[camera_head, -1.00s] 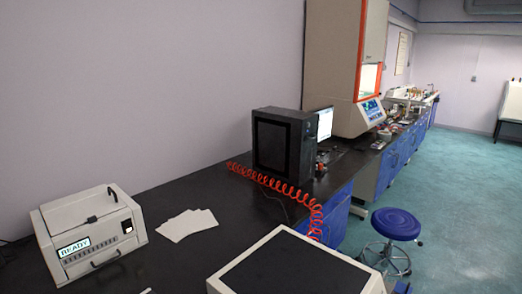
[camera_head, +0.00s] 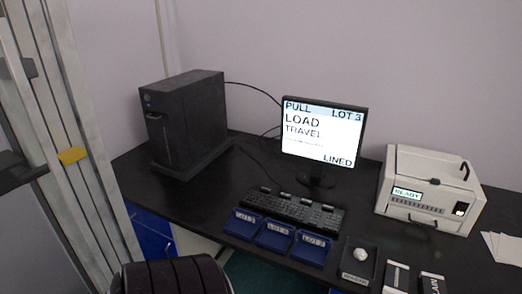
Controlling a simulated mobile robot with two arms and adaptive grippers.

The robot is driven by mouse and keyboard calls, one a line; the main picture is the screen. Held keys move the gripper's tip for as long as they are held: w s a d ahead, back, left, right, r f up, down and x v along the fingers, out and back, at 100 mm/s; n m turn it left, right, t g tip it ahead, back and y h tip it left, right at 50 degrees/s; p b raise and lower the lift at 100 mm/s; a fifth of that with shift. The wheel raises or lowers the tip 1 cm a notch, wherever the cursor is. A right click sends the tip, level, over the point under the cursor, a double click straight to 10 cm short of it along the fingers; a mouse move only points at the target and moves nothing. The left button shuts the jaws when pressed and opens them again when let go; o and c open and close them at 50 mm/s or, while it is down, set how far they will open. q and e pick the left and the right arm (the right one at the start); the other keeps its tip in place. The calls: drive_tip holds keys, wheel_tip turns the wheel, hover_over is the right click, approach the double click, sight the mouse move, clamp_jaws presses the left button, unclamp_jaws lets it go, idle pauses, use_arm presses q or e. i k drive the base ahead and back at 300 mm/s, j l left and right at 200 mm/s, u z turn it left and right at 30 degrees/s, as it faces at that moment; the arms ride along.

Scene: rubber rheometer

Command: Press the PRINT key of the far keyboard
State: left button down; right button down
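A black keyboard (camera_head: 292,211) lies on the black bench, in front of a monitor (camera_head: 322,137). Its keys are too small to read, so I cannot pick out the PRINT key. Several small dark raised pieces stand along its back edge. The monitor shows PULL, LOT 3, LOAD, TRAVEL and LINED. No other keyboard shows in this view. Neither of my grippers is in view.
Blue trays with LOT labels (camera_head: 274,236) sit directly in front of the keyboard. A white printer (camera_head: 430,190) reading READY is at right, a black computer tower (camera_head: 185,118) at left. A metal frame (camera_head: 62,130) stands far left.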

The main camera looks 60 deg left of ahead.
sight(328, 207)
drive_tip(key=u, duration=1.8)
